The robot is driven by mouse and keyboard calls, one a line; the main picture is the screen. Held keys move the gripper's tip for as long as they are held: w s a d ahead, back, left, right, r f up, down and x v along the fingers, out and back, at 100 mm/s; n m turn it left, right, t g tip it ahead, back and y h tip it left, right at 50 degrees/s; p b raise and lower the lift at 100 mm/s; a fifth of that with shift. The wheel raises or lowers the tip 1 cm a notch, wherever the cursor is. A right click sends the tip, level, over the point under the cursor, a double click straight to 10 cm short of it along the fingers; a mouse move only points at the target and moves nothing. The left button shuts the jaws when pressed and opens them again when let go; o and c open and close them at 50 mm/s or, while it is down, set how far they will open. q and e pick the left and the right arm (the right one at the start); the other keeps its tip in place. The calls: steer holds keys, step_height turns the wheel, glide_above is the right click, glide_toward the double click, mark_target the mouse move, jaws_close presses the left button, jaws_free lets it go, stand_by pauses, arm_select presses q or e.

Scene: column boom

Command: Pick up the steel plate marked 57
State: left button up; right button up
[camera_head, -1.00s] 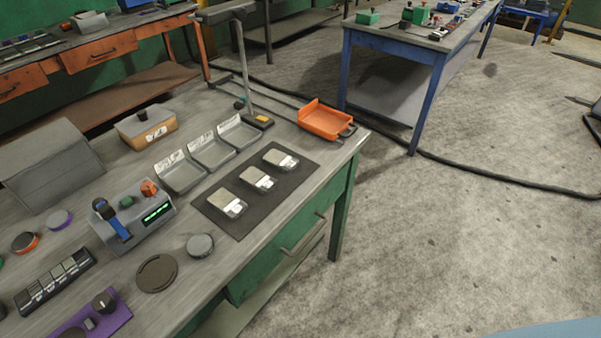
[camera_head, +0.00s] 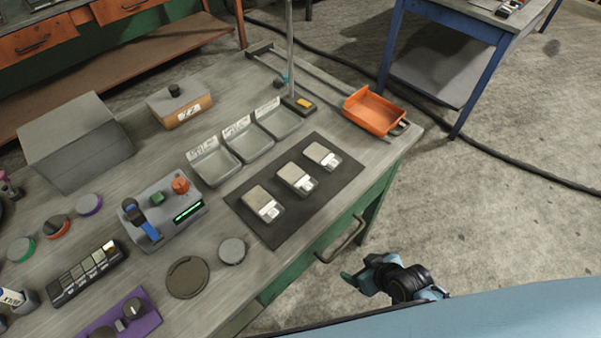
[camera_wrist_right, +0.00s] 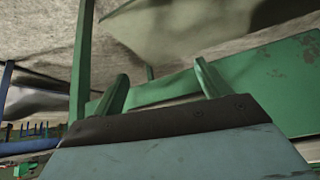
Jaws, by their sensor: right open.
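Three steel plates with white labels lie in a row on a dark mat (camera_head: 273,231) on the workbench: a near one (camera_head: 263,204), a middle one (camera_head: 297,179) and a far one (camera_head: 321,156). Their numbers are too small to read. My right gripper (camera_head: 352,279) is in front of the bench's front edge, apart from the plates. In the right wrist view its two green fingers (camera_wrist_right: 160,88) are spread with nothing between them. My left gripper is out of view.
Three grey trays (camera_head: 215,168) stand behind the mat. An orange tray (camera_head: 373,111) is at the bench's right end. A green-lit device (camera_head: 165,212) and a round grey disc (camera_head: 232,251) are left of the mat. A drawer handle (camera_head: 342,240) juts from the bench front.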

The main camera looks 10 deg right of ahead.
steer(key=w+a+r+n+t+y+p, duration=0.1)
steer(key=w+a+r, duration=0.1)
steer(key=r, duration=0.4)
steer(key=w+a+r+n+t+y, duration=0.1)
steer(key=w+a+r, duration=0.1)
steer(key=r, duration=0.3)
steer(key=n+t+y, duration=0.1)
steer(key=t+y, duration=0.2)
glide_toward(298, 179)
steer(key=shift+x, duration=4)
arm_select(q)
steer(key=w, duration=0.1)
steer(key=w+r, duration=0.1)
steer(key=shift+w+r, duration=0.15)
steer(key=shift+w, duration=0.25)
